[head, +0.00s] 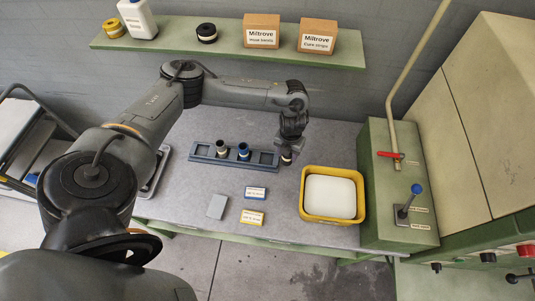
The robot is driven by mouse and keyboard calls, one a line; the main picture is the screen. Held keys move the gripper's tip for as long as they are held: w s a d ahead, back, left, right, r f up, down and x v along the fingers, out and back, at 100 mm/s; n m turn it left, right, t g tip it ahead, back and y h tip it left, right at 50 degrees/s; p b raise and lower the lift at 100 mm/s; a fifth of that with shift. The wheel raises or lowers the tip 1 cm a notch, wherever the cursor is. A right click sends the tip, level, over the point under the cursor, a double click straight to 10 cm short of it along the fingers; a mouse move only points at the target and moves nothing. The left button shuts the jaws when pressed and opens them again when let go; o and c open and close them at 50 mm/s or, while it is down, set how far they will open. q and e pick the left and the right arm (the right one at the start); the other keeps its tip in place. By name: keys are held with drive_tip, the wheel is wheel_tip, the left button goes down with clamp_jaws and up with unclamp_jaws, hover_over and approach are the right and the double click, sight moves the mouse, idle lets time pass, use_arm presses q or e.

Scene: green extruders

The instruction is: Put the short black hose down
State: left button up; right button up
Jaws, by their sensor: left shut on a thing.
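A blue-grey rack (204,155) with several square slots lies on the grey worktable. A short black hose with a cream band (221,149) stands in one slot, and a hose with a blue band (243,151) stands in a slot beside it. My left gripper (289,147) points down just past the rack's right end. It is shut on a short dark hose (287,158), mostly hidden by the fingers. I cannot tell whether this hose touches the table or the rack. My right gripper is out of view.
A yellow bin (332,217) with a white inside stands right of the rack. A grey block (216,207), a blue-edged label card (255,193) and a yellow-edged label card (252,217) lie in front. A green machine (385,220) with a blue-knobbed lever bounds the right. A shelf (180,43) runs behind.

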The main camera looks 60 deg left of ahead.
use_arm(q)
drive_tip(key=shift+s+a+f+p, duration=0.3)
drive_tip(key=shift+s+a+f, duration=0.35)
drive_tip(key=shift+a+f, duration=0.95)
drive_tip(key=shift+s+a+f+p, duration=0.3)
drive_tip(key=shift+s+a+f, duration=0.35)
drive_tip(key=shift+a+f, duration=0.85)
drive_tip(key=shift+s+a+f+p, duration=0.3)
drive_tip(key=shift+s+a+f, duration=0.35)
drive_tip(key=shift+a+f, duration=0.95)
drive_tip(key=shift+d+f, duration=0.2)
drive_tip(key=shift+d, duration=0.05)
drive_tip(key=shift+f, duration=0.1)
drive_tip(key=shift+f, duration=0.15)
drive_tip(key=o, duration=1.2)
drive_tip(key=shift+r, duration=0.2)
